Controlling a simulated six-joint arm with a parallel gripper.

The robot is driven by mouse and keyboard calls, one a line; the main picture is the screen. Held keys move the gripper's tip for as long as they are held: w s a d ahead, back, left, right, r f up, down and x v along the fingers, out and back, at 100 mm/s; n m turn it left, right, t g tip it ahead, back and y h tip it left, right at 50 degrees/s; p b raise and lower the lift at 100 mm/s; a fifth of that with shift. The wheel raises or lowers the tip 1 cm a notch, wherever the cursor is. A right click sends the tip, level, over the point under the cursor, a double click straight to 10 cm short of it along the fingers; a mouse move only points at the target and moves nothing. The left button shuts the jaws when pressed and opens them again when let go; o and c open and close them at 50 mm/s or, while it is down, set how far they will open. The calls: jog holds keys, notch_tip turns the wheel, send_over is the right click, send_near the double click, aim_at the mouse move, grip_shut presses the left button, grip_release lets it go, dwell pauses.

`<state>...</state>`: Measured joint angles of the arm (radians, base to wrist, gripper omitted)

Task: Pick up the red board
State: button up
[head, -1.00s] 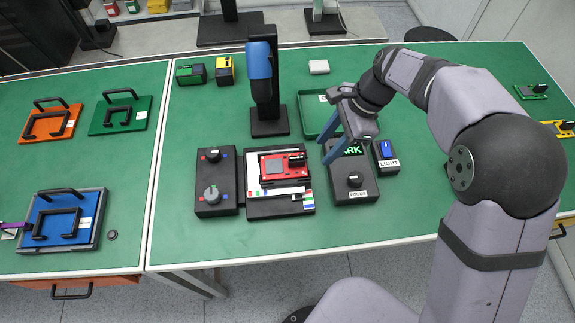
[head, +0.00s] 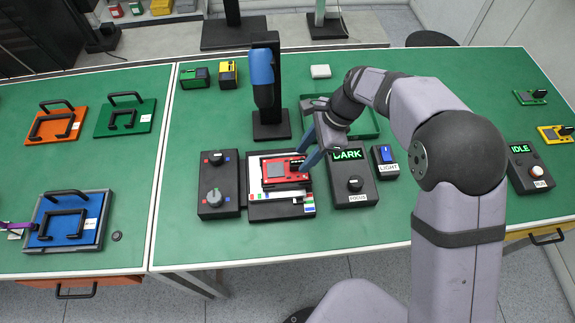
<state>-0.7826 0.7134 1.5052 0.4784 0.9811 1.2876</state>
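The red board (head: 280,172) lies flat on a white plate with coloured marks on a black stage (head: 263,211) at the middle of the green table. It has a grey square and a small black part on its right top edge. My gripper (head: 302,159) is at the board's right upper side, its two blue-grey fingers pointing down-left. The fingers are apart, one tip above the other in the picture, near the black part. Nothing is seen held. Whether the tips touch the board cannot be told.
A black stand with a blue head (head: 262,68) rises behind the stage. A box with knobs (head: 217,185) stands left. A console reading DARK (head: 352,190) and a LIGHT switch (head: 385,162) stand right. A green tray (head: 368,121) lies behind my gripper. The front table strip is clear.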

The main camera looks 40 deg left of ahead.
aim_at(299, 163)
jog(key=shift+p+x, duration=0.65)
jog(key=shift+x, duration=1.05)
jog(key=shift+a, duration=0.15)
grip_shut()
jog(key=shift+r, duration=0.1)
notch_tip(299, 163, up, 10)
jog(key=b, duration=0.3)
